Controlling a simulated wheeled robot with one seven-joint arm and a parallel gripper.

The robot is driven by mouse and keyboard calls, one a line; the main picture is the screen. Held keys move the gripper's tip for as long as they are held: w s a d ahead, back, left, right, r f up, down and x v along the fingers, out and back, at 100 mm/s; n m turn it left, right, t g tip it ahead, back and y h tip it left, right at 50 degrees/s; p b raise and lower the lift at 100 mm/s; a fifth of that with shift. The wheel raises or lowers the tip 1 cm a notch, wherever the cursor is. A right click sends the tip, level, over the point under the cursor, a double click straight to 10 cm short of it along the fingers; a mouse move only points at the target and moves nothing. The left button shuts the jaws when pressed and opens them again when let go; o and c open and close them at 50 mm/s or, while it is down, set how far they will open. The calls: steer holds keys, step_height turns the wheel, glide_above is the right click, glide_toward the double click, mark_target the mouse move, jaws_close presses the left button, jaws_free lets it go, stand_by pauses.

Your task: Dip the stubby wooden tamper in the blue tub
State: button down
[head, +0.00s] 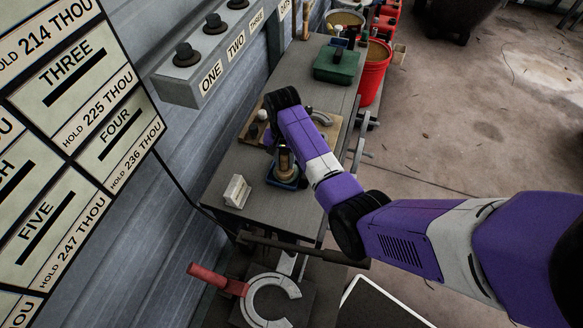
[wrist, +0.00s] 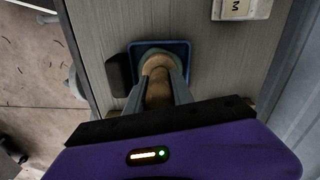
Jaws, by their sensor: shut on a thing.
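The stubby wooden tamper (wrist: 158,88) is clasped between the two grey fingers of my gripper (wrist: 156,78) in the wrist view. It also shows in the head view (head: 284,162), standing about upright below my wrist. The small square blue tub (head: 283,183) sits on the grey bench near its front end, and its rim shows in the wrist view (wrist: 186,50). The tamper's far end lies within the tub's outline in both views. Whether it touches the tub's contents or floor I cannot tell; my gripper and the tamper hide part of the inside.
A white block (head: 237,191) with lettering stands left of the tub on the bench (head: 232,215). A dark block (wrist: 119,75) is close beside the tub. A wooden board (head: 329,127) lies behind, then a green box (head: 336,66) and a red bucket (head: 374,75).

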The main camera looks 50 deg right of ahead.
steer(key=shift+f+b, duration=0.3)
steer(key=shift+f, duration=0.25)
stand_by(0.4)
steer(key=shift+w+d+r, duration=0.15)
steer(key=shift+w+d, duration=0.05)
steer(key=shift+d, duration=0.35)
steer(key=shift+s+a+p, duration=0.15)
steer(key=shift+a+p, duration=0.25)
steer(key=shift+a, duration=0.15)
